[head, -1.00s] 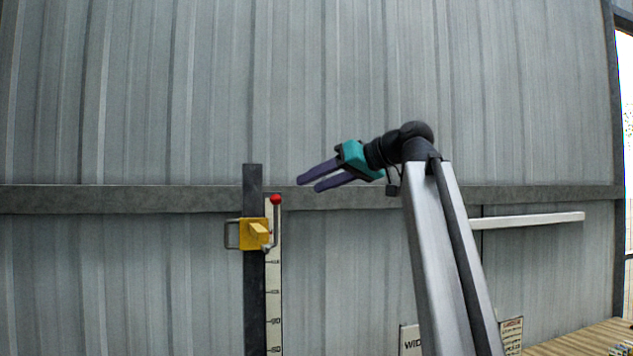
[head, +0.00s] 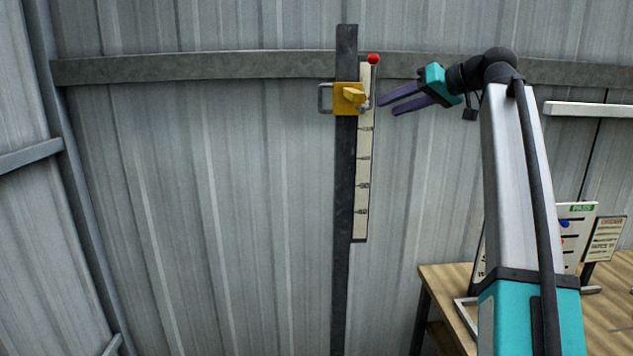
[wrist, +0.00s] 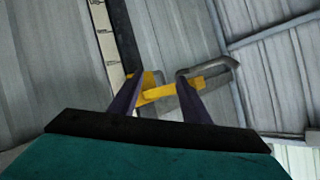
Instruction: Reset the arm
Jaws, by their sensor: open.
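My gripper (head: 388,102) is open and empty in the head view, its two purple fingers pointing left. It is just right of a yellow slider (head: 347,98) with a grey handle and a red-knobbed lever (head: 373,59). The slider sits on a dark upright post (head: 343,190). In the wrist view my gripper's fingers (wrist: 160,96) are apart, with the yellow slider (wrist: 168,92) and its grey loop handle (wrist: 228,66) showing beyond and between them. I cannot tell whether the fingers touch it.
A pale scale strip (head: 362,175) with marks runs beside the post. A wooden table (head: 440,285) stands at the lower right, with a sign board (head: 577,225) and a smaller notice (head: 604,240). A white bar (head: 590,109) is on the wall. The left side is open floorward space before corrugated wall.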

